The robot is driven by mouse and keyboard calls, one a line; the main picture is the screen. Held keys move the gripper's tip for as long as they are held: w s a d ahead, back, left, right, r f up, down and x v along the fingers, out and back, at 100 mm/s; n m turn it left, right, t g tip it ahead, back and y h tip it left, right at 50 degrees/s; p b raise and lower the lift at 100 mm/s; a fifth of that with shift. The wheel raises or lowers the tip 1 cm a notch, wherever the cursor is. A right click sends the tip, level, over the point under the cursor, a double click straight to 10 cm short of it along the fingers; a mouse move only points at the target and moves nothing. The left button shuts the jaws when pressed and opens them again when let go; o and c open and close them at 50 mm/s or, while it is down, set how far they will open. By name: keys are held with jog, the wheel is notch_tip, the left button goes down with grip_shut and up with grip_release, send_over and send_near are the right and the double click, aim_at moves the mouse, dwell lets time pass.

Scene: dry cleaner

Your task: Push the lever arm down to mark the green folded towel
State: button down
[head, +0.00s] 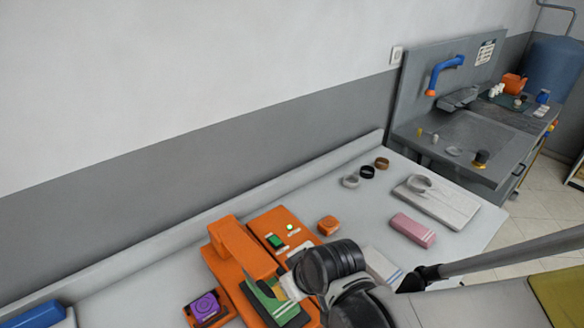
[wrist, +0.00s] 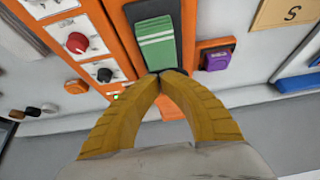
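The orange marking machine (head: 240,290) sits on the counter at the lower middle of the head view. Its thick orange lever arm (head: 240,248) is raised above the base. The towel also shows in the wrist view (wrist: 153,42), between orange parts of the machine. My gripper (wrist: 165,76) has its yellow fingertips together, with nothing seen between them. In the head view my wrist covers much of the gripper.
A purple item (head: 206,305) on an orange pad stands left of the machine. A pink towel (head: 412,230), a grey board (head: 437,203) and several rolls lie to the right. A blue item (head: 32,316) is at far left.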

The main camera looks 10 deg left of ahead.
jog(key=b, duration=0.4)
send_over(288, 311)
notch_tip(288, 311, down, 6)
jog(key=shift+r, duration=0.15)
dwell(0.3)
jog(key=s+d+f+p+v, duration=0.1)
jog(key=p+v, duration=0.5)
jog(key=v, duration=0.6)
jog(key=shift+s+d, duration=0.45)
jog(key=shift+d, duration=0.3)
jog(key=shift+r, duration=0.1)
jog(key=w+d+m+t+h+b, duration=0.2)
jog(key=d+m+b, duration=0.8)
jog(key=d, duration=1.3)
jog(key=t+h+b, duration=0.1)
jog(key=h, duration=0.1)
jog(key=shift+w+t+h+b, duration=0.15)
jog(key=shift+t+h+b, duration=0.15)
jog(key=shift+b, duration=0.1)
